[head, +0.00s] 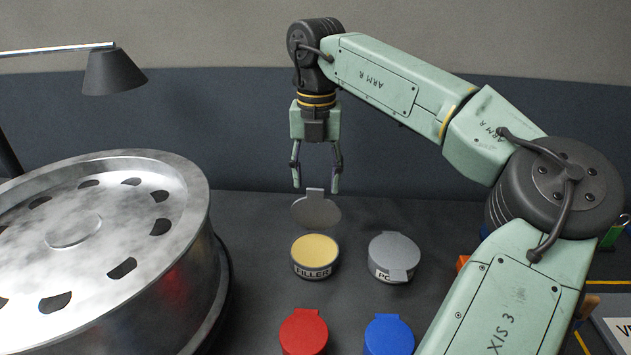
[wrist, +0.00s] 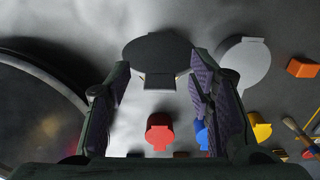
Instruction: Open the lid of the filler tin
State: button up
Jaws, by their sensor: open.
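The filler tin (head: 316,268), with a FILLER label on its front, stands on the dark bench with its yellow filler showing. Its grey lid (head: 316,212) is swung up and back behind the opening, tab at the top. In the wrist view the dark round lid (wrist: 157,52) lies between the fingers and hides most or all of the tin. My gripper (head: 316,187) points down above and behind the tin. Its two fingers are apart, at about the height of the lid's tab in the head view. I cannot tell whether they touch the lid. Nothing is held.
A grey-lidded tin (head: 394,252) stands closed to the right. A red-lidded tin (head: 304,330) and a blue-lidded tin (head: 388,335) stand in front. A large metal wheel (head: 105,230) fills the left. A yellow lid (wrist: 260,127) and an orange block (wrist: 302,68) lie right.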

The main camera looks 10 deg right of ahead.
notch_tip(320, 180, up, 10)
jog(key=shift+r, duration=0.15)
jog(key=shift+a, duration=0.1)
jog(key=shift+c, duration=0.3)
